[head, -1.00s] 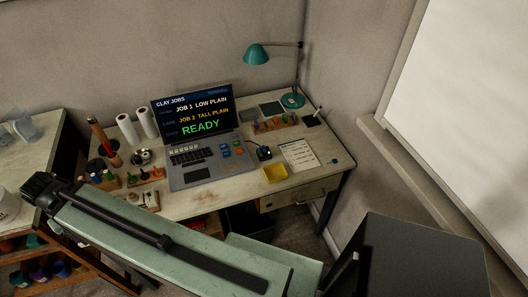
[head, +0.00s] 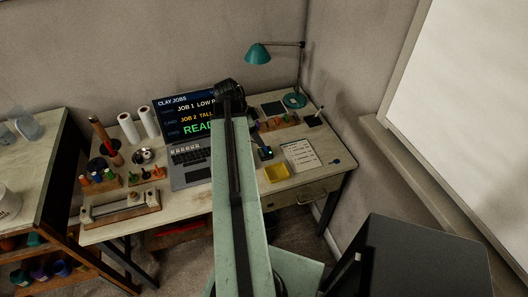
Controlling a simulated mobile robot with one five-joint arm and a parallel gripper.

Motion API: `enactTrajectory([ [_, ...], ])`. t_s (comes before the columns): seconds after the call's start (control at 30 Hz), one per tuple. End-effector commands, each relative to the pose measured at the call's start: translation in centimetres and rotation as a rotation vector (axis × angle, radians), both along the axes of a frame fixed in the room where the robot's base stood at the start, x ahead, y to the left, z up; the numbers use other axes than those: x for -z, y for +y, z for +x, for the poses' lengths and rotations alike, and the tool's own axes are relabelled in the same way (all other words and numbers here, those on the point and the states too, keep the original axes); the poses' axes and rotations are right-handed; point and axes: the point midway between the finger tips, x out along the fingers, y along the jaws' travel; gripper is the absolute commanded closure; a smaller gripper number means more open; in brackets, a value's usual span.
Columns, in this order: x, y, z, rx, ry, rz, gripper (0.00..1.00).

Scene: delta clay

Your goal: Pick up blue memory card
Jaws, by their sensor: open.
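I cannot make out the blue memory card for certain. A small dark blue piece (head: 336,161) lies on the desk's right end, too small to identify. A dark device with a bluish top (head: 265,153) stands just right of my arm. My gripper (head: 229,90) is at the far end of my raised arm, in front of the laptop screen's right side. It is open, but its fingers are small and dark, and I see nothing held. My arm hides the right part of the laptop (head: 190,176), where small coloured tiles showed earlier.
A yellow tray (head: 277,173) and a paper sheet (head: 300,155) lie right of my arm on the desk (head: 190,203). A teal lamp (head: 258,53) stands at the back. A long wooden fixture (head: 120,207) and white rolls (head: 129,128) are at left.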

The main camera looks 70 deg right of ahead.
Motion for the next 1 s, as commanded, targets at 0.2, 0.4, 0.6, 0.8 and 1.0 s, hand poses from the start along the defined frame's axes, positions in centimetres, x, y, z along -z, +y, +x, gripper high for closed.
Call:
enactTrajectory([
  [0.2,1.3,-0.3,-0.4,0.002,0.000,0.000,0.44],
  [0.4,2.7,-0.6,-0.8,0.000,0.000,0.000,0.44],
  [0.6,4.3,-0.9,-1.3,-0.001,0.000,0.002,0.44],
  [0.8,7.4,-1.6,-2.4,-0.001,0.000,0.002,0.44],
  [1.0,7.2,-1.7,-2.5,-0.003,0.000,0.002,0.44],
])
